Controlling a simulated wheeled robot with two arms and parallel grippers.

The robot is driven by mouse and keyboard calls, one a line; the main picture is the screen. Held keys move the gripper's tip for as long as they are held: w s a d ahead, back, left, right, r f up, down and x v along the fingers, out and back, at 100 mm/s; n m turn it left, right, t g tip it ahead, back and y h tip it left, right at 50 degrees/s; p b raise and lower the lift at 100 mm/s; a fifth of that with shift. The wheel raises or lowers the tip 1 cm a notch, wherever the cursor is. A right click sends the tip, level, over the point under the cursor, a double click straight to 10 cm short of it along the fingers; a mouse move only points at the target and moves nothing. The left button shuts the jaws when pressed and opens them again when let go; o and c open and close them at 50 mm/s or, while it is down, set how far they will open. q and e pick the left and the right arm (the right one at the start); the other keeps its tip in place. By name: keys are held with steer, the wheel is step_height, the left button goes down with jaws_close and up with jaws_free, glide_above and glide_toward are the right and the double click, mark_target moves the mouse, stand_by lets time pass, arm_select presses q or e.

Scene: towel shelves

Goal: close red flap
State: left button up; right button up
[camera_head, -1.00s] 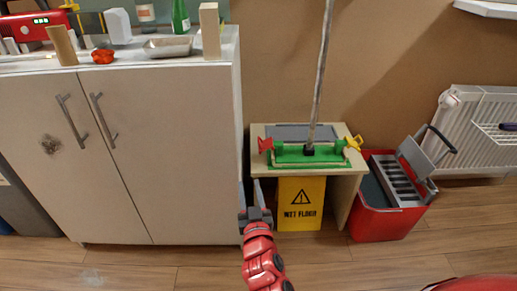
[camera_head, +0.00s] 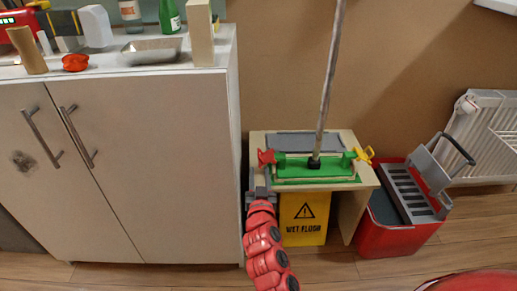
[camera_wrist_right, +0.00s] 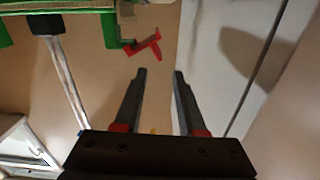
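The red flap (camera_head: 266,157) sticks out at the left end of the green mop holder (camera_head: 298,170), tilted up. The holder lies on a small wooden stand (camera_head: 347,150), with the grey mop pole (camera_head: 328,80) rising from it. In the right wrist view the red flap (camera_wrist_right: 149,44) hangs off the green frame, just beyond the fingertips. My right gripper (camera_head: 257,180) is in front of and below the flap, apart from it. Its two dark fingers (camera_wrist_right: 161,72) are open with nothing between them. My left gripper is not in view.
A yellow flap (camera_head: 363,155) is at the holder's right end. A yellow wet floor sign (camera_head: 303,217) stands under the stand. A white cabinet (camera_head: 150,165) rises close on the left. A red bucket (camera_head: 385,235) stands to the right.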

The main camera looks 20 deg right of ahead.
mark_target(259, 157)
steer(key=x, duration=1)
steer(key=shift+w+p, duration=0.1)
steer(key=shift+p, duration=0.25)
jaws_close()
